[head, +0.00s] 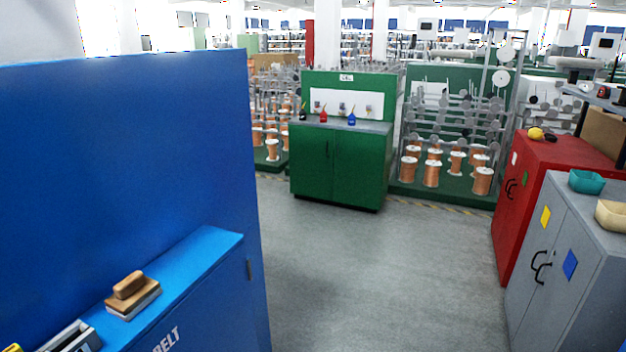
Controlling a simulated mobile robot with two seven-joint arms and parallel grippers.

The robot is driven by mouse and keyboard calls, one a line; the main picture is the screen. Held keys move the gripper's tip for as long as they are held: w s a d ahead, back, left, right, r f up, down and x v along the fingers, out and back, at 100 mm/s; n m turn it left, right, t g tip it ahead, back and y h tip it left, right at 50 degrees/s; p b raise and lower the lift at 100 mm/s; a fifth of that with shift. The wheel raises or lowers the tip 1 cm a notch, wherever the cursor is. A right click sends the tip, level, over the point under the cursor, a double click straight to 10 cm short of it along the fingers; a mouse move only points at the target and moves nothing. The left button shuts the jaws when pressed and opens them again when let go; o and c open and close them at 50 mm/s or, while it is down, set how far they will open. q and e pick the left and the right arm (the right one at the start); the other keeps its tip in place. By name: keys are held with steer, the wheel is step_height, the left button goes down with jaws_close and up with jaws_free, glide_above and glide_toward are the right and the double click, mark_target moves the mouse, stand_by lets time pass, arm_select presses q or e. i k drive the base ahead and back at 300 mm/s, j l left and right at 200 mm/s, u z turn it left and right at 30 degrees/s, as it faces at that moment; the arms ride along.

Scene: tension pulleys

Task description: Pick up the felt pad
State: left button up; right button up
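A wooden block with a rounded handle piece on top and a pale grey-white layer beneath, which looks like the felt pad (133,298), lies on the ledge of the blue cabinet (205,252) at the lower left. Its near side and top are visible, and nothing covers it. Neither of my grippers shows in the head view.
A grey tray (66,338) is cut off at the bottom left, beside the pad. Open grey floor (375,270) lies mid-view. A green cabinet (340,168) stands behind; a red cabinet (545,170) and a grey cabinet (575,220) stand right.

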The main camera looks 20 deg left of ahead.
mark_target(133, 295)
steer(key=i+l+u, duration=0.15)
steer(key=u, duration=0.2)
steer(key=i+l+u, duration=0.15)
steer(key=u, duration=0.2)
steer(key=i+l+u, duration=0.15)
steer(key=u, duration=0.2)
